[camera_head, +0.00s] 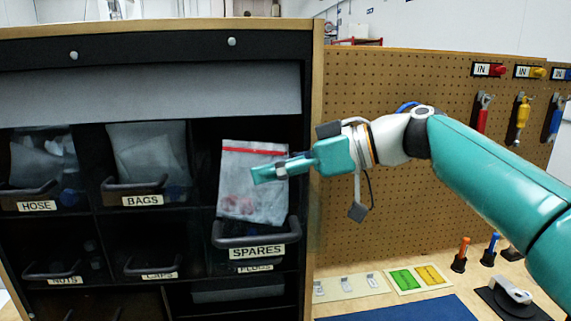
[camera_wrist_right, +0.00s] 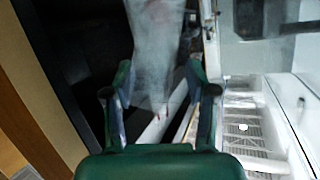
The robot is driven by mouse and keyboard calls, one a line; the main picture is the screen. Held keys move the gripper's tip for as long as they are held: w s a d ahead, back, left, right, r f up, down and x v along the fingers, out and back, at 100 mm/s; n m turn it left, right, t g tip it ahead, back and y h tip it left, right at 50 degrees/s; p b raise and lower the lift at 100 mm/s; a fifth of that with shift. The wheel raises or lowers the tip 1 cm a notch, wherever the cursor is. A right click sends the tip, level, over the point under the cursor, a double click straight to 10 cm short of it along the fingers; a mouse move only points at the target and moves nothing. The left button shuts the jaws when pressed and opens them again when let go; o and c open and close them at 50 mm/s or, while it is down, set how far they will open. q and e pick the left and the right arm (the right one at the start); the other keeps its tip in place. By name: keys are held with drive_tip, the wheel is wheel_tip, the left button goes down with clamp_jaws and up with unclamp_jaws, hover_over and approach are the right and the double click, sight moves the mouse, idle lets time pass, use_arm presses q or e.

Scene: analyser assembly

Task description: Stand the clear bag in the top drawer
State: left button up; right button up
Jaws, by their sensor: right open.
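The clear bag (camera_head: 240,200) has a red strip along its top edge and shows small reddish contents. It stands nearly upright in the SPARES drawer (camera_head: 250,240), the top-row drawer at the right of the cabinet, which sits further out than its neighbours. The bag's lower end is hidden behind the drawer front. My right gripper (camera_head: 268,172) reaches in from the right at the bag's upper half. In the right wrist view its two fingers (camera_wrist_right: 160,92) are apart, with the bag (camera_wrist_right: 158,45) showing between and beyond them. Whether they touch it I cannot tell. My left gripper is not in view.
HOSE (camera_head: 38,200) and BAGS (camera_head: 140,195) drawers, holding clear bags, are left of SPARES; more drawers lie below. A pegboard (camera_head: 370,110) with hanging tools stands at right. The bench below holds a blue mat (camera_head: 410,310), green and yellow cards and small upright tools.

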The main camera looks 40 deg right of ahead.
drive_tip(key=shift+r+p, duration=0.55)
drive_tip(key=shift+s+d+r, duration=0.1)
drive_tip(key=shift+d+r, duration=0.05)
drive_tip(key=shift+r, duration=0.05)
drive_tip(key=v, duration=1.1)
drive_tip(key=shift+s+d+b, duration=0.15)
drive_tip(key=shift+s+b, duration=0.15)
drive_tip(key=shift+b, duration=0.15)
